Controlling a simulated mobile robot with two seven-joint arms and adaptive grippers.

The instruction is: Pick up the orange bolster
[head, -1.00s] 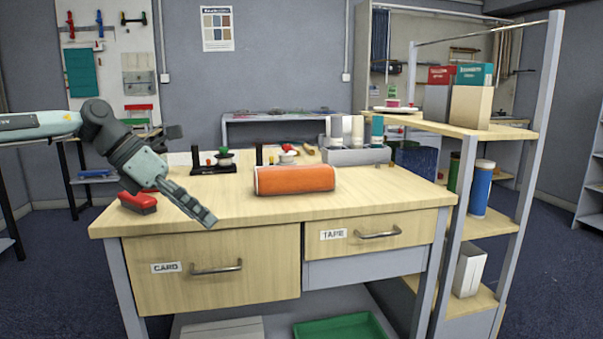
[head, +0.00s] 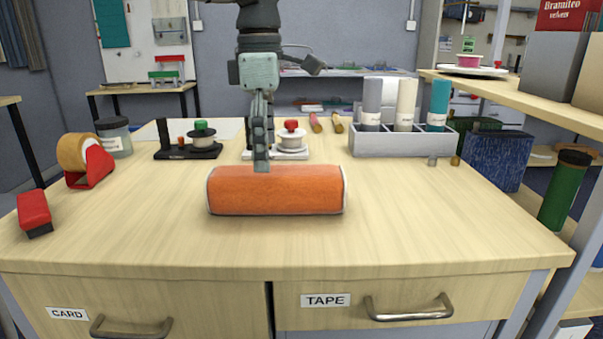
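The orange bolster (head: 277,192) lies on its side on the wooden table, its length running left to right, with pale rims at both ends. My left gripper (head: 261,162) points down over the bolster, left of its middle. Its fingertips overlap the bolster's upper edge in the picture. I see the fingers edge-on, so I cannot tell how far apart they are or whether they touch the bolster. The bolster's far side is hidden. My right gripper is not in view.
Behind the bolster stand two small spool stands and a grey box (head: 405,142) of rolls. A tape dispenser (head: 88,163) and red stapler (head: 34,213) are at the left. A shelf unit (head: 520,87) is at the right. The table front is clear.

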